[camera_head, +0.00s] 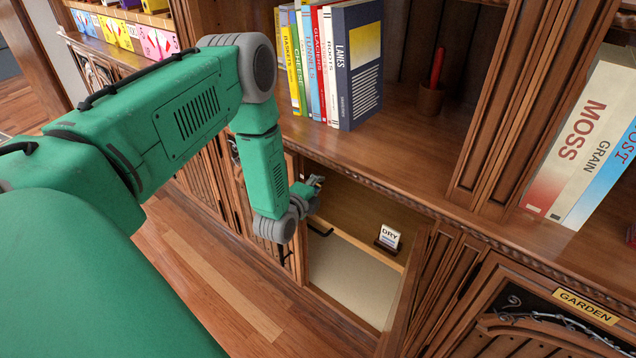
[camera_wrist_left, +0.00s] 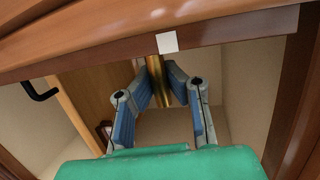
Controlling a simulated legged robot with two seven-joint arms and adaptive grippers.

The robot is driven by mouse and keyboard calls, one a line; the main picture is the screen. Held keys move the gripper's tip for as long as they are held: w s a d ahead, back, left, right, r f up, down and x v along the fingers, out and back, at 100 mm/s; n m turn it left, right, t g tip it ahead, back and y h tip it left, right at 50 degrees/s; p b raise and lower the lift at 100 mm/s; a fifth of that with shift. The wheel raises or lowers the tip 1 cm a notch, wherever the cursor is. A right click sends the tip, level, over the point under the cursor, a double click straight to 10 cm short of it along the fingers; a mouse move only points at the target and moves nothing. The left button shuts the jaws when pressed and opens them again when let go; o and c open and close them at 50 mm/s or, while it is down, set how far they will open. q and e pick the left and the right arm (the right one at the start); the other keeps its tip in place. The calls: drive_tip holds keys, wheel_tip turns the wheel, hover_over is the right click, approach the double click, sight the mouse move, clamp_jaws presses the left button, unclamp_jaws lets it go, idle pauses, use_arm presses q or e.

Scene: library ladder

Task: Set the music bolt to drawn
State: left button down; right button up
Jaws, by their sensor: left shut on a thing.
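My left gripper (camera_head: 314,184) reaches into an open cabinet compartment under the main shelf edge; in the head view its fingertips are small and partly hidden. In the left wrist view, my left gripper (camera_wrist_left: 160,82) has its blue-padded fingers closed around a brass bar (camera_wrist_left: 155,74), which looks like the bolt. The bar hangs below a wooden rail (camera_wrist_left: 225,32) with a small white square (camera_wrist_left: 167,42) on it. No music label is readable. My right gripper is not in view.
The open compartment (camera_head: 350,272) holds a small DRY card (camera_head: 389,237) on a stand and a black handle (camera_head: 320,231). Books (camera_head: 335,65) and a pot with a red stick (camera_head: 430,98) stand on the shelf above. A GARDEN cabinet (camera_head: 586,306) is at the lower right.

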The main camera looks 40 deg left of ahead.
use_arm(q)
drive_tip(key=shift+s+d+f, duration=0.1)
drive_tip(key=shift+s+f, duration=0.05)
drive_tip(key=shift+f, duration=0.35)
drive_tip(key=c, duration=1.9)
unclamp_jaws()
drive_tip(key=shift+f, duration=0.1)
drive_tip(key=o, duration=0.3)
drive_tip(key=shift+f, duration=0.1)
drive_tip(key=shift+o, duration=0.2)
drive_tip(key=shift+s, duration=0.1)
drive_tip(key=v, duration=1.1)
drive_tip(key=shift+s, duration=0.25)
